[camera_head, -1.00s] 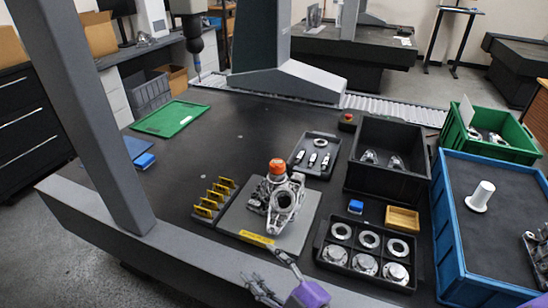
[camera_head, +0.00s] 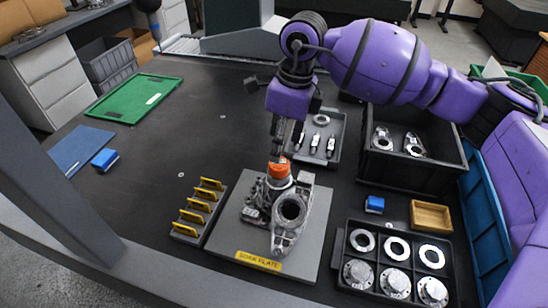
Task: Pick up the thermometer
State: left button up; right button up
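I cannot pick out a thermometer with certainty. An orange-topped piece (camera_head: 279,169) stands on a grey metal casting (camera_head: 290,210), which rests on a grey plate with a yellow label (camera_head: 258,261). My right arm reaches in from the right, and its gripper (camera_head: 279,148) points down just above the orange top. The fingers look narrow and dark, and I cannot tell whether they are open or touching the orange piece. Several small silver tools (camera_head: 315,143) lie in a dark tray (camera_head: 336,124) behind, partly hidden by the gripper. My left gripper is not in view.
A yellow-slotted rack (camera_head: 198,209) stands left of the plate. A black bin (camera_head: 415,183), a blue block (camera_head: 374,204), a wooden tray (camera_head: 431,216) and a tray of metal rings and discs (camera_head: 347,291) are on the right. A green tray (camera_head: 135,98) lies far left.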

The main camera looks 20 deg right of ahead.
aim_at(282, 164)
jog(key=shift+w+d+f, duration=0.1)
jog(key=shift+w+d, duration=0.1)
jog(key=shift+d, duration=0.1)
notch_tip(282, 164, down, 2)
jog(key=shift+s+a+f, duration=0.1)
jog(key=shift+a, duration=0.05)
jog(key=shift+s+f, duration=0.1)
jog(key=shift+f, duration=0.25)
jog(key=f, duration=0.2)
jog(key=f+p, duration=0.1)
jog(key=f, duration=0.1)
jog(key=shift+a, duration=0.35)
jog(key=c, duration=1.3)
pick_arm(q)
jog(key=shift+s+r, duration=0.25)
pick_arm(e)
jog(key=shift+c, duration=0.2)
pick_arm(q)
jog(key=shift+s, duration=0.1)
pick_arm(e)
jog(key=shift+r, duration=0.1)
